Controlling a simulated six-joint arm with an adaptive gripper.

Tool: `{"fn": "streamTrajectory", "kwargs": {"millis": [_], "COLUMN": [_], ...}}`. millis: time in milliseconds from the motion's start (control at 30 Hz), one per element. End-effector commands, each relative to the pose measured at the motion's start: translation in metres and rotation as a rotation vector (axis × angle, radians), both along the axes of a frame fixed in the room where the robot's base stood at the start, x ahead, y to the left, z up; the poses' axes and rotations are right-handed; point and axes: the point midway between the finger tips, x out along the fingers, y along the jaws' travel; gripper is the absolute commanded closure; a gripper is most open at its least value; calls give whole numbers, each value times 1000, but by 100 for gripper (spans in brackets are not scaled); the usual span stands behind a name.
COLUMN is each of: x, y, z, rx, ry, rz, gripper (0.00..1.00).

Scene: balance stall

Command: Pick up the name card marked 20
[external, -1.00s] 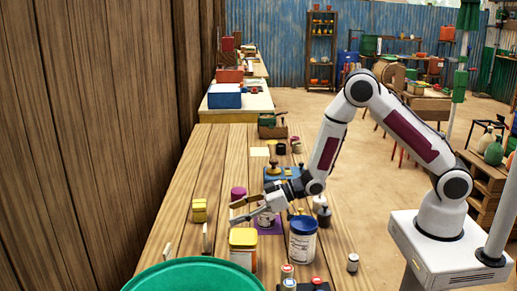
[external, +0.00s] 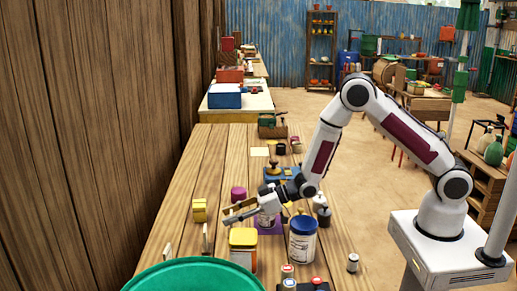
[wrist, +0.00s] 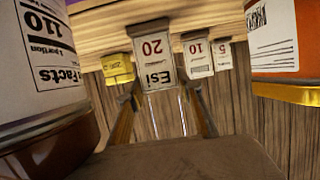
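The name card marked 20 (wrist: 157,58) stands upright ahead of my gripper in the wrist view, its print upside down. My gripper (wrist: 163,108) is open, with its two fingers apart on either side below the card in that picture; I see nothing held. In the external view my gripper (external: 231,214) is above the table, left of the jars. Two thin cards stand edge-on there, one nearer the gripper (external: 205,238) and one farther left (external: 167,249); their numbers cannot be read.
Cards marked 10 (wrist: 198,55) and 5 (wrist: 223,54) stand right of it in the wrist view; a yellow block (wrist: 117,69) is left. A yellow-lidded jar (external: 243,258) and a blue-lidded jar (external: 302,246) stand close by. A green tub (external: 195,275) is at the front.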

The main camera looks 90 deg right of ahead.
Motion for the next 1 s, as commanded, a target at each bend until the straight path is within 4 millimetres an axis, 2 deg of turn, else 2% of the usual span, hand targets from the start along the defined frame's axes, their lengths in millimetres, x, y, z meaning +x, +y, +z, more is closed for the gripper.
{"fn": "streamTrajectory", "kwargs": {"millis": [367, 567, 767, 1000], "x": [0, 0, 0, 0], "y": [0, 0, 0, 0], "z": [1, 8, 24, 53], "rx": [0, 0, 0, -1], "ry": [-1, -2, -3, -4], "rz": [0, 0, 0, 0], "gripper": [90, 90, 90, 90]}}
